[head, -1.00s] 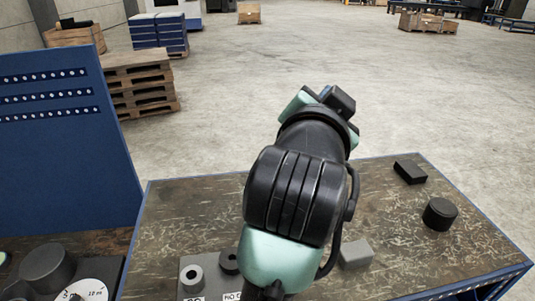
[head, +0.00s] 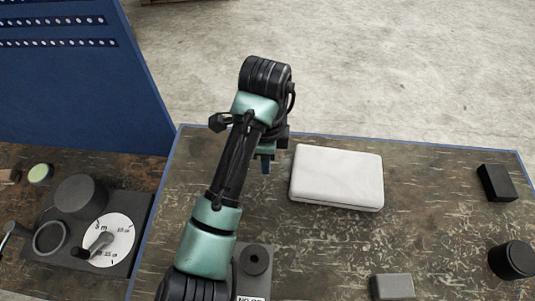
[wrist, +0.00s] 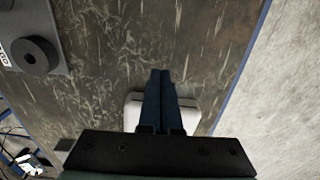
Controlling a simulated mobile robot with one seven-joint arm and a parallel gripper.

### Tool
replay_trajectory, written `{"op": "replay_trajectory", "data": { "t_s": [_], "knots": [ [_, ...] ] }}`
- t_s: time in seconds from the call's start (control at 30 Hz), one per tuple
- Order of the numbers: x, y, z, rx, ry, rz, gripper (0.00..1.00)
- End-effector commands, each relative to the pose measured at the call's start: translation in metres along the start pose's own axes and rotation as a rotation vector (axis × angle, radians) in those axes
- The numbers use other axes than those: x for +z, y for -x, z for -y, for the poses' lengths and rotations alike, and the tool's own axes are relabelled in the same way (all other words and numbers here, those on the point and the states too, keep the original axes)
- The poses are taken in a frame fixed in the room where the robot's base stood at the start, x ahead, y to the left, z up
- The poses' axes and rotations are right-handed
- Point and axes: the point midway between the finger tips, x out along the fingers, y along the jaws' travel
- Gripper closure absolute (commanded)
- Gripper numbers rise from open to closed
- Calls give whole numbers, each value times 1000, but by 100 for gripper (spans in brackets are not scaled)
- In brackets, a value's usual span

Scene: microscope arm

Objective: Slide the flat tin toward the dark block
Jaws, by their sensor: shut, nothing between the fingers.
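The flat tin (head: 337,178), a white rounded box, lies flat on the worn bench top in the head view. The dark block (head: 497,183) lies to its right, with clear bench between them. My gripper (head: 266,167) points down just left of the tin, its fingers shut and empty. In the wrist view, the shut fingers of my gripper (wrist: 161,72) partly cover the white tin (wrist: 188,122). I cannot tell whether the fingers touch it.
A black cylinder (head: 512,260) and a grey block (head: 392,287) stand nearer the front right. A grey plate with a dark ring (head: 254,260) is beside my arm. A dial fixture (head: 108,238) and a blue perforated panel (head: 80,90) are at left.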

Motion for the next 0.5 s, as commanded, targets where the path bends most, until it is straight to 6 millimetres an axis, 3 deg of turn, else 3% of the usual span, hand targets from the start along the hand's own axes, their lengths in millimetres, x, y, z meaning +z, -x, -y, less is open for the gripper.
{"op": "replay_trajectory", "data": {
  "t_s": [0.1,0.3,0.5],
  "knots": [
    [0,-24,-1,4,1,-1,100],
    [-30,-19,0,-1,-3,0,100],
    [-40,-22,0,-2,0,0,100]
  ]
}}
